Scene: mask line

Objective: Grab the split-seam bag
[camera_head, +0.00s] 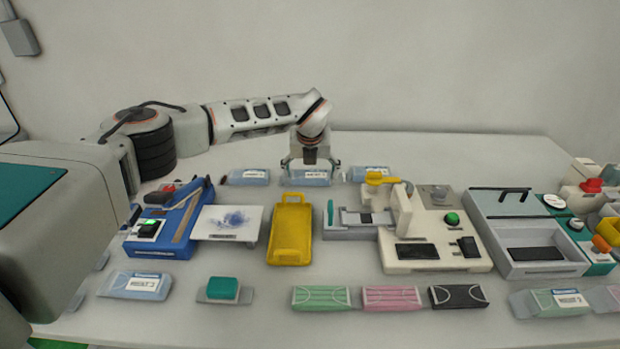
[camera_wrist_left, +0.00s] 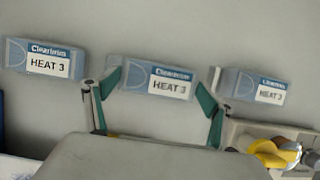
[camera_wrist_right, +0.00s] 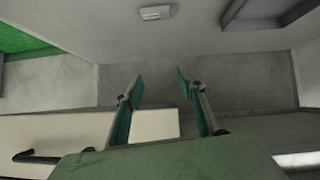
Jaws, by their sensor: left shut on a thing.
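Three pale blue bags lie in a row at the back of the table: a left bag (camera_head: 248,177), a middle bag (camera_head: 305,180) and a right bag (camera_head: 370,173). In the left wrist view all three carry "HEAT 3" labels. I cannot tell which has a split seam. My left gripper (camera_head: 311,172) is shut on the middle bag, with one finger at each end of it; the bag also shows between the fingers in the left wrist view (camera_wrist_left: 157,84). My right gripper (camera_wrist_right: 160,77) is open and empty, seen only in the right wrist view.
A blue device (camera_head: 160,240), a yellow tray (camera_head: 290,247) and a white sealing machine (camera_head: 440,262) stand in front of the bag row. Another bag (camera_head: 137,285), a teal block (camera_head: 222,288) and masks (camera_head: 321,297) lie along the front. The table behind the bags is clear.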

